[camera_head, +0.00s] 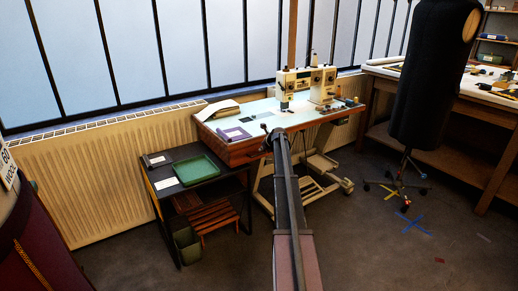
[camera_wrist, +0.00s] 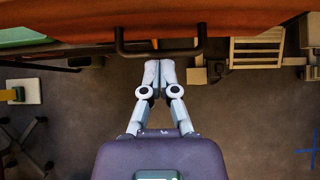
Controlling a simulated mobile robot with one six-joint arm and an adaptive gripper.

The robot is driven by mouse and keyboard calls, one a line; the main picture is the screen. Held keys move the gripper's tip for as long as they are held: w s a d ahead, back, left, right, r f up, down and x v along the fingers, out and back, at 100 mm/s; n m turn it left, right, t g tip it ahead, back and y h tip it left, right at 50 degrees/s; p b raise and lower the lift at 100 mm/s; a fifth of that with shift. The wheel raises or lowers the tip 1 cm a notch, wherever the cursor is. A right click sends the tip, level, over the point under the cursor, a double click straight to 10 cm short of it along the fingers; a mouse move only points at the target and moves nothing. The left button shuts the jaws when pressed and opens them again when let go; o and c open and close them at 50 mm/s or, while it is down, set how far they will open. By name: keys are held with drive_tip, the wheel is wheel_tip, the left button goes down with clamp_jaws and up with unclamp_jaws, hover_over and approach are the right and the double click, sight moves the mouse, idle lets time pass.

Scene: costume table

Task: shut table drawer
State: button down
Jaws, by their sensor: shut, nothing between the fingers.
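The sewing table (camera_head: 262,113) stands against the wall under the windows, with a pale top and a reddish-brown wooden front. In the wrist view the wooden drawer front (camera_wrist: 80,48) runs across the top and carries a dark bar handle (camera_wrist: 135,52). My gripper (camera_wrist: 159,62) is shut and empty. Its fingertips are right at the handle's bar, and I cannot tell whether they touch it. In the head view my gripper (camera_head: 273,138) is small and dark at the table's front edge, and my arm hides part of that front. How far the drawer stands out is unclear.
A low black table (camera_head: 178,178) with a green tray (camera_head: 190,170) stands at the left. A black dress form (camera_head: 432,75) stands at the right.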

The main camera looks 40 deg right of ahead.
drive_tip(key=p+v, duration=0.5)
drive_tip(key=v, duration=0.4)
drive_tip(key=shift+p, duration=0.3)
drive_tip(key=shift+f, duration=0.1)
drive_tip(key=s+a+f+n+g+y, duration=0.1)
drive_tip(key=s+a+n, duration=0.35)
drive_tip(key=a, duration=0.75)
drive_tip(key=s+a+f+n+g, duration=0.1)
drive_tip(key=a+f+n+g, duration=0.1)
drive_tip(key=a+n, duration=0.85)
drive_tip(key=s+a+f+n+g+y, duration=0.1)
drive_tip(key=s+a+n, duration=0.2)
drive_tip(key=a, duration=1.2)
drive_tip(key=s+a+f+n+g+h, duration=0.1)
drive_tip(key=s+a+n+g, duration=0.4)
drive_tip(key=s+a+n, duration=1.5)
wheel_tip(320, 180, up, 18)
drive_tip(key=s+a+m+p, duration=0.1)
drive_tip(key=s+p, duration=0.1)
drive_tip(key=p, duration=1.6)
drive_tip(key=shift+s+a+r+p, duration=0.15)
drive_tip(key=shift+s+a+p, duration=0.05)
drive_tip(key=shift+a+p, duration=0.15)
